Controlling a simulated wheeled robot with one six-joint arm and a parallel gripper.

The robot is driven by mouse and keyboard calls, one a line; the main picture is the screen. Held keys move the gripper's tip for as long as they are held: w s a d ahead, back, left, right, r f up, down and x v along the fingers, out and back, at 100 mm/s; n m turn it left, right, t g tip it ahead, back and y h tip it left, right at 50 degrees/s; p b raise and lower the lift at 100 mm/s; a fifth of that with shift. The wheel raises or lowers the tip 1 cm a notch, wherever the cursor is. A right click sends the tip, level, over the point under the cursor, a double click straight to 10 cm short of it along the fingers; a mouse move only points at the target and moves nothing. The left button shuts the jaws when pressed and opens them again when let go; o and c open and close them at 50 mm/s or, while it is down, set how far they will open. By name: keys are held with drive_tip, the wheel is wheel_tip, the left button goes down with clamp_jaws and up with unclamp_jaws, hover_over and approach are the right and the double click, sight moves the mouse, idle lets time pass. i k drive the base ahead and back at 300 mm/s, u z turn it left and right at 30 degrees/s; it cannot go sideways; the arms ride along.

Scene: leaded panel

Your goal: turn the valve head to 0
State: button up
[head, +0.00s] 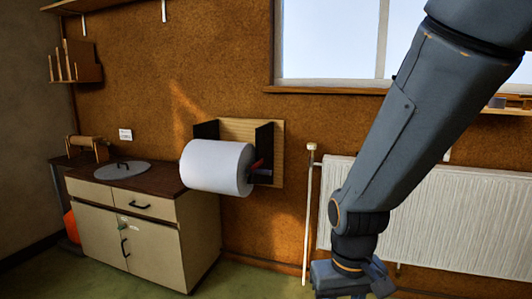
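A small pale knob (311,147) tops a thin upright white pipe at the left end of the radiator; it looks like the valve head. Any numbers or marks on it are too small to read. My gripper (350,281) is at the bottom edge of the head view, in front of the radiator. It is well below and to the right of the knob, apart from it in the picture. Its fingers are not clearly visible, so I cannot tell whether it is open or holds anything.
A white radiator (445,215) stands behind my arm under the window (335,40). A large white paper roll (216,167) on a wooden wall holder juts out left of the pipe. A cabinet (135,227) stands at the left. Green floor (255,284) shows between.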

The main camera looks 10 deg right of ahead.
sight(310, 146)
drive_tip(key=u, duration=1.25)
drive_tip(key=i, duration=2)
drive_tip(key=z, duration=1.35)
drive_tip(key=i, duration=0.7)
drive_tip(key=z, duration=0.75)
